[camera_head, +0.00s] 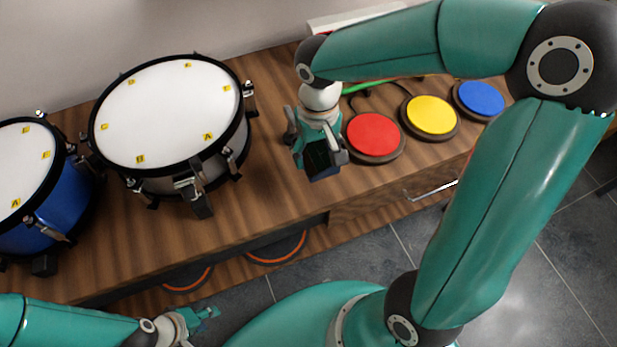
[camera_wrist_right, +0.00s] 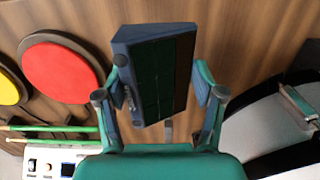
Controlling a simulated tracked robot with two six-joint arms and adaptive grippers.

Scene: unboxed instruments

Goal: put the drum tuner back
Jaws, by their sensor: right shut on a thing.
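A dark blue box with a dark panelled face, which I take to be the drum tuner (camera_wrist_right: 160,78), is between the fingers of my right gripper (camera_head: 318,158). In the right wrist view the gripper (camera_wrist_right: 160,92) has one finger on each side of it. In the head view the box (camera_head: 321,161) is above the front part of the wooden counter, between the white-headed drum (camera_head: 165,115) and the red pad (camera_head: 373,136). I cannot tell whether it touches the counter. My left gripper (camera_head: 203,318) is low at the front, away from the counter, small in view.
The drum has yellow letter labels on its head. A blue drum (camera_head: 25,185) stands left of it. A yellow pad (camera_head: 431,116) and a blue pad (camera_head: 481,98) are to the right. Green sticks (camera_wrist_right: 50,128) lie beside a white device (camera_wrist_right: 45,160). The wooden counter (camera_head: 262,190) is bare between drum and pads.

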